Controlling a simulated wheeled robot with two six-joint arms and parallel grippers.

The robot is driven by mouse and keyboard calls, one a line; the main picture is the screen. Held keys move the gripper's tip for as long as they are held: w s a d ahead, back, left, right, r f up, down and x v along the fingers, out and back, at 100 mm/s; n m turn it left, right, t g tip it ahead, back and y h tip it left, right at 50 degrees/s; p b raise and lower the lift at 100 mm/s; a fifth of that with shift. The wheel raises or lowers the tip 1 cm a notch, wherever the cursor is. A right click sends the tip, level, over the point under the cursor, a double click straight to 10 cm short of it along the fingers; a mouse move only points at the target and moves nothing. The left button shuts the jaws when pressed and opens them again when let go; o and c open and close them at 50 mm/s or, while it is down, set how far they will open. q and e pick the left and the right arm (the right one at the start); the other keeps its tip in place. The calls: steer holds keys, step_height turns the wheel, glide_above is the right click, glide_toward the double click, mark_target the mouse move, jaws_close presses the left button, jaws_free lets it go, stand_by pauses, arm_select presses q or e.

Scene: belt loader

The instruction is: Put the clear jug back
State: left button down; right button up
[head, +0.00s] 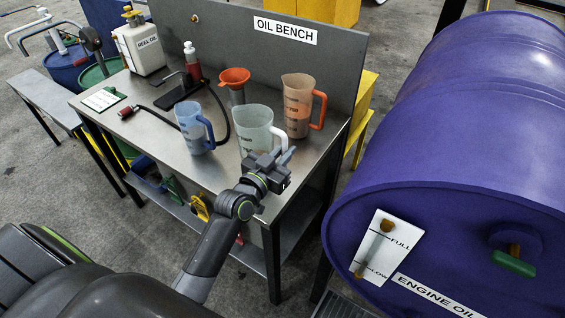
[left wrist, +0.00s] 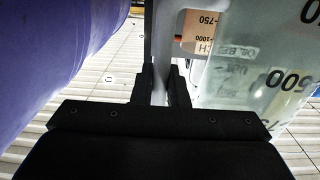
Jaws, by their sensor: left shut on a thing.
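The clear jug (head: 253,126), pale and see-through with a white handle, is upright at the front of the oil bench (head: 222,168). My left gripper (head: 277,160) is shut on its handle. In the left wrist view, the fingers (left wrist: 160,88) close on the handle, and the jug's marked wall (left wrist: 255,85) stands to the right. The jug's base is hidden behind my gripper, so I cannot tell whether it touches the bench. A blue jug (head: 194,128) stands to its left and an orange-handled jug (head: 298,104) behind it to the right. My right gripper is not in view.
A red funnel (head: 234,76) stands behind the clear jug. A pump bottle (head: 191,62), a white oil can (head: 140,50) and a green-edged card (head: 104,98) are farther left. A large purple drum (head: 440,140) fills the right side.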

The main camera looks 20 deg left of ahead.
arm_select(q)
steer(key=shift+f+b, duration=0.45)
steer(key=shift+f, duration=0.95)
steer(key=shift+f, duration=0.2)
steer(key=c, duration=1.4)
jaws_free()
steer(key=shift+c, duration=0.2)
steer(key=shift+s+r, duration=0.1)
steer(key=shift+r, duration=0.1)
steer(key=s+a+b, duration=0.1)
steer(key=s+b, duration=0.2)
steer(key=s, duration=0.8)
steer(key=shift+s+a+b, duration=0.3)
steer(key=shift+s+a, duration=0.1)
